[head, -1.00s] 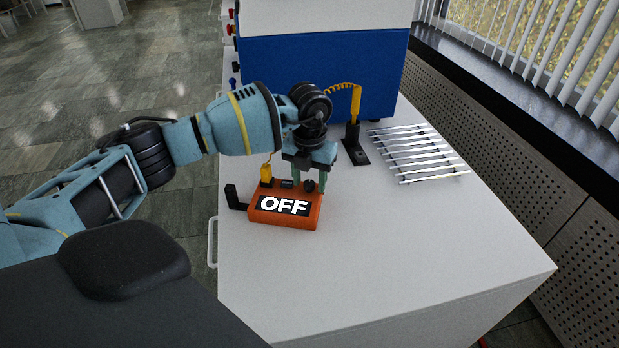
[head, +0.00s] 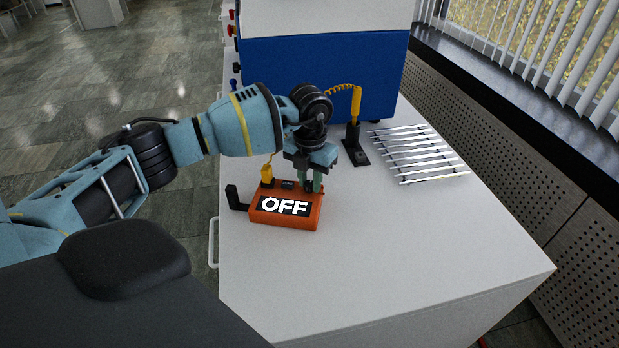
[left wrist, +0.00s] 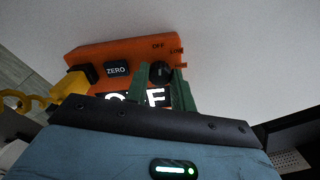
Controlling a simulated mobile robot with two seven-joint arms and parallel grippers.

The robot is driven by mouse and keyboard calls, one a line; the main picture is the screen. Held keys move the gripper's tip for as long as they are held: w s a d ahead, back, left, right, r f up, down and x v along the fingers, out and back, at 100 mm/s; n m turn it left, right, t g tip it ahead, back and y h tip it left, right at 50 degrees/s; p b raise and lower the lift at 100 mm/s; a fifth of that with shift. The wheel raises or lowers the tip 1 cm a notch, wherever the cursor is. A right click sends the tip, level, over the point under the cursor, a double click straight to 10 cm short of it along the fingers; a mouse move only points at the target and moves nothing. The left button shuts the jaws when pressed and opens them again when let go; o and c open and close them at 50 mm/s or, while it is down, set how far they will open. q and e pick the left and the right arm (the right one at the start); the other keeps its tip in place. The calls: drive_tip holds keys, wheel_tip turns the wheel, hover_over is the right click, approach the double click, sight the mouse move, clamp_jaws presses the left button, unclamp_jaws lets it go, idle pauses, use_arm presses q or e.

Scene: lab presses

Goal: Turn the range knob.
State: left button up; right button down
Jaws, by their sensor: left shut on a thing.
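The orange meter box (head: 312,222) lies on the white bench, and its display (head: 284,206) reads OFF. In the left wrist view, the black range knob (left wrist: 160,72) sits on the box near the printed marks OFF and LOW. My left gripper (head: 312,188) is over the right part of the box with its fingers pointing down. Its green fingers (left wrist: 161,78) are on either side of the knob and shut on it. In the head view the fingers largely hide the knob. My right gripper is not in view.
A ZERO button (left wrist: 116,69) and a yellow plug (head: 267,174) are beside the knob. A yellow probe (head: 355,104) stands in a black holder behind. Several metal strips (head: 415,152) lie at right. A blue and white machine (head: 320,75) stands at the back. The front bench is clear.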

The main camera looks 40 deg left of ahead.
use_arm(q)
drive_tip(key=m, duration=0.3)
drive_tip(key=shift+r+m+p, duration=0.1)
drive_tip(key=shift+m+p, duration=0.2)
drive_tip(key=m, duration=0.8)
drive_tip(key=shift+m, duration=2.4)
drive_tip(key=o, duration=1)
